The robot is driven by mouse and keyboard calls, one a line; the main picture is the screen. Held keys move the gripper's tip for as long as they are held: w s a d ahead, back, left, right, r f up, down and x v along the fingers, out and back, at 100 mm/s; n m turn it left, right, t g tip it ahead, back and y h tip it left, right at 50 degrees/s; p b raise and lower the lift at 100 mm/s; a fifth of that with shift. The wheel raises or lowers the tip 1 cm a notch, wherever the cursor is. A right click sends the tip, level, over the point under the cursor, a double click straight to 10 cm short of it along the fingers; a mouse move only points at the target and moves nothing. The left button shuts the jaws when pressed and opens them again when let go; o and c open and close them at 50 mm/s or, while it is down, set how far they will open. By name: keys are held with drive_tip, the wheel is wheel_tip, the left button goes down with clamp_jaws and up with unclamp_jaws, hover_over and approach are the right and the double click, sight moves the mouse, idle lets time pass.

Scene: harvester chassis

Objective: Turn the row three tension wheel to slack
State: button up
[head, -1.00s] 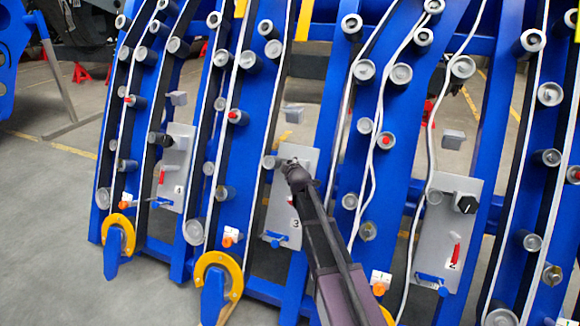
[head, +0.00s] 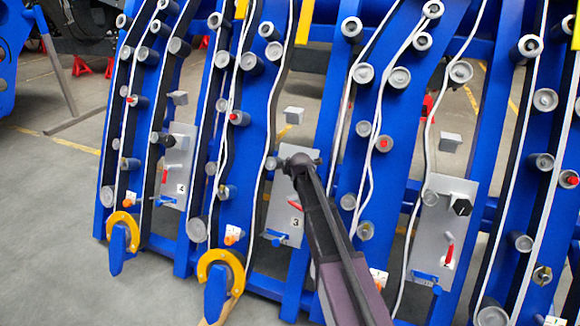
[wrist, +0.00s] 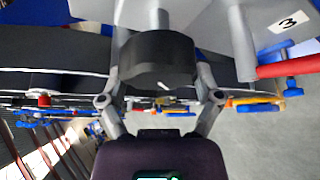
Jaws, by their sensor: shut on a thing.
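The row three panel (head: 286,228) is a grey plate with a "3" label. The label also shows on the plate in the wrist view (wrist: 240,45). The tension wheel (wrist: 150,58) is a black round knob on a grey shaft, with a small white mark on its near face. My gripper (wrist: 160,82) is shut on the wheel, one finger on each side. In the head view, my gripper (head: 299,161) covers the wheel at the panel's upper part.
A red lever (wrist: 285,68) sticks out close to the right of the wheel; blue handles lie beyond it. Row two's panel (head: 432,225) with its black wheel stands to the right, row four's panel (head: 178,180) to the left. Open floor (head: 50,220) lies left.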

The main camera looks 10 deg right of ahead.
drive_tip(key=n+g+p, duration=0.1)
drive_tip(key=n, duration=0.1)
drive_tip(key=n+g+h+p, duration=0.1)
drive_tip(key=n, duration=0.1)
drive_tip(key=shift+d+f+g, duration=0.1)
drive_tip(key=shift+d+g, duration=0.1)
drive_tip(key=shift+g, duration=0.1)
drive_tip(key=shift+n, duration=0.3)
drive_tip(key=o, duration=0.9)
drive_tip(key=shift+s+a+f, duration=0.1)
